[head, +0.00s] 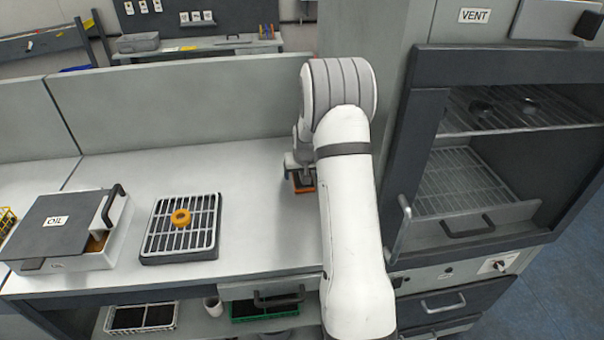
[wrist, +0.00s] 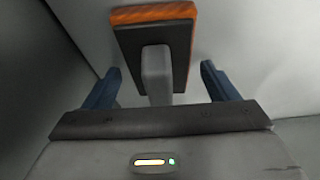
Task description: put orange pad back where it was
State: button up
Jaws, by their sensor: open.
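The orange pad (wrist: 155,12) is a block with a dark backing plate and a grey handle. In the wrist view the handle (wrist: 157,75) stands between the two blue fingers of my gripper (wrist: 159,70). The gripper is open, with a gap on each side of the handle. In the head view the pad (head: 304,187) rests on the grey worktop (head: 250,210) near the back, left of the oven. My gripper (head: 301,172) is right above it, and my arm hides part of that area.
Further left is an OIL box (head: 92,256) with a dark lid. The oven (head: 414,150) stands to the right. A low wall (head: 180,105) closes the back. The worktop between tray and pad is clear.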

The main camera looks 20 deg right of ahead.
jog(key=s+a+r+b, duration=0.1)
jog(key=s+a+r, duration=0.35)
jog(key=r, duration=0.35)
jog(key=s+a+r+b, duration=0.1)
jog(key=s+a+r, duration=0.2)
jog(key=s+r, duration=0.4)
jog(key=s+a+r+n, duration=0.1)
jog(key=s+a, duration=0.2)
jog(key=s, duration=0.5)
jog(key=s+a+r+n, duration=0.1)
jog(key=s+a, duration=0.3)
jog(key=s, duration=0.4)
jog(key=s+a+r+n+g+y, duration=0.1)
jog(key=s+a, duration=0.3)
jog(key=s, duration=0.5)
jog(key=shift+a+r, duration=0.15)
jog(key=shift+r, duration=0.3)
jog(key=shift+w, duration=0.1)
